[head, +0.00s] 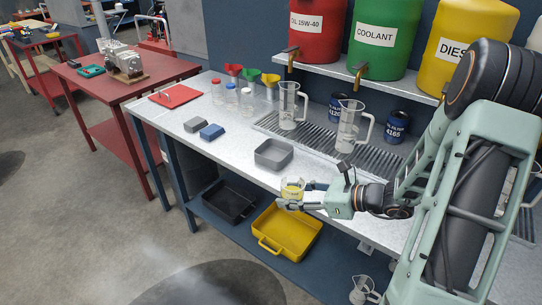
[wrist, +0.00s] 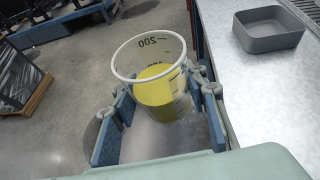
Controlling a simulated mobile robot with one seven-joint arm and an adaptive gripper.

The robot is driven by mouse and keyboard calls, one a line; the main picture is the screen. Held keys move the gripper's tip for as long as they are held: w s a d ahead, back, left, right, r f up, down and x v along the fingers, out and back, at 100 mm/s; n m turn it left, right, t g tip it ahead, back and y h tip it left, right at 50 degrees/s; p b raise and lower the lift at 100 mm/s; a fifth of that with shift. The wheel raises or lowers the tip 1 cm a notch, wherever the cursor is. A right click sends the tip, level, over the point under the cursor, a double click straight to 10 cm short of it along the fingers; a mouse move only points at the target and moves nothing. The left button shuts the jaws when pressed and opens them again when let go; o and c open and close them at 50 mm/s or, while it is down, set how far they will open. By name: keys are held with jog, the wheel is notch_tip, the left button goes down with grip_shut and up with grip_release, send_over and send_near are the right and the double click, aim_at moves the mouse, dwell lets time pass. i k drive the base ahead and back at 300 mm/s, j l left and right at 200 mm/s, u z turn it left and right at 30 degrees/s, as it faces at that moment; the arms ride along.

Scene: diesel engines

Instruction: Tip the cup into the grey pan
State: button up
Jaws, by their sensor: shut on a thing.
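My gripper (head: 291,196) is shut on a clear measuring cup (head: 291,187) near the front edge of the bench. In the wrist view the cup (wrist: 152,72) stands nearly upright between the two blue finger pads, with yellow liquid (wrist: 156,95) in its lower part and dark graduation marks on its wall. The grey pan (head: 273,154) sits on the bench top, behind the cup in the head view. In the wrist view the pan (wrist: 270,44) is at the upper right, apart from the cup, and its visible inside looks empty.
Two clear jugs (head: 289,108) (head: 347,128) stand on the drain grating behind the pan. Blue and grey blocks (head: 211,132) lie to its left. Red, green and yellow drums (head: 384,38) are on the shelf above. A yellow tray (head: 290,233) is on the lower shelf.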

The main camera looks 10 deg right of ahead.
aim_at(273, 154)
jog(key=i+j+z, duration=0.1)
jog(key=i+j, duration=0.15)
jog(key=i+j+z, duration=0.1)
jog(key=i+j, duration=0.15)
jog(key=j, duration=0.2)
jog(key=i+j, duration=0.25)
jog(key=j, duration=0.15)
jog(key=i+j+z, duration=0.15)
jog(key=j, duration=0.2)
jog(key=i, duration=0.05)
